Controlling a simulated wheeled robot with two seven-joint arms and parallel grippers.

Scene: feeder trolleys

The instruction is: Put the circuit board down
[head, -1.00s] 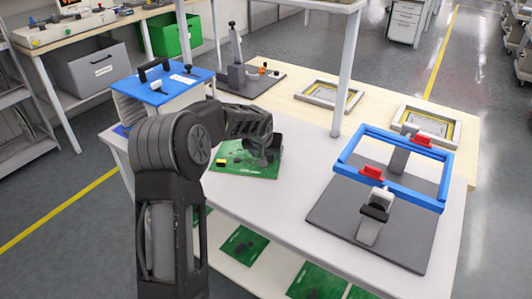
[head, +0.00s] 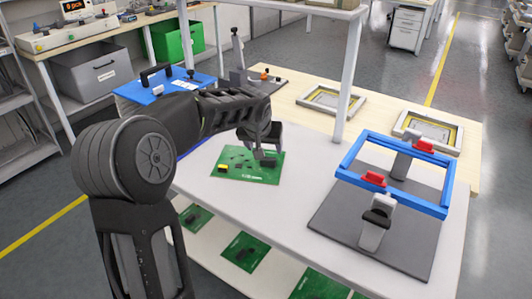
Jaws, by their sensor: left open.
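A green circuit board (head: 240,172) with small dark parts and a yellow part lies flat on the white table top (head: 285,205). My left gripper (head: 262,157) is over the board's far right part. It is open, with its fingers pointing down near the board's surface. I cannot tell whether a finger touches the board. My right gripper is not in view.
A blue frame fixture (head: 347,162) with red clamps stands on a grey plate right of the board. More green boards (head: 244,250) lie on the shelf below. A white post (head: 350,75) rises behind. A blue-lidded box (head: 165,88) stands at the left.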

